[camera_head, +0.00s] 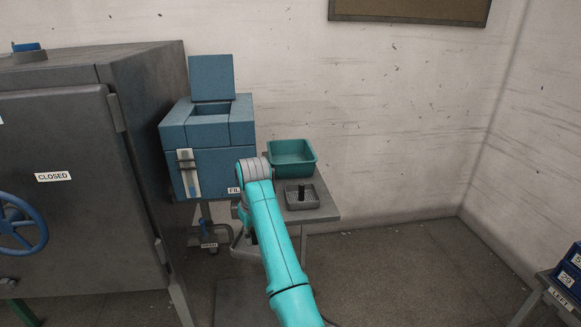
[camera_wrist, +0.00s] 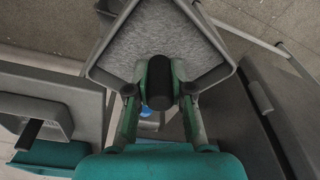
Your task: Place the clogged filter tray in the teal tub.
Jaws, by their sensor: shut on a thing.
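My gripper (camera_wrist: 160,85) is shut on the black upright knob of the clogged filter tray (camera_wrist: 128,52). The tray is grey, square-rimmed and covered inside with fuzzy grey lint. In the head view my teal arm hides my gripper, and only a grey edge of the tray (camera_head: 239,244) shows below the arm's end, left of the table. The teal tub (camera_head: 294,171) stands on the small grey table, to the right of and above the held tray in that view. Part of the tub also shows at the lower left of the wrist view (camera_wrist: 42,157).
A second grey tray (camera_head: 313,204) with a black knob sits on the table (camera_head: 326,214) in front of the tub. The blue filter box (camera_head: 222,162) stands left of the table with its lid up. A large grey cabinet (camera_head: 70,130) marked CLOSED is at the left.

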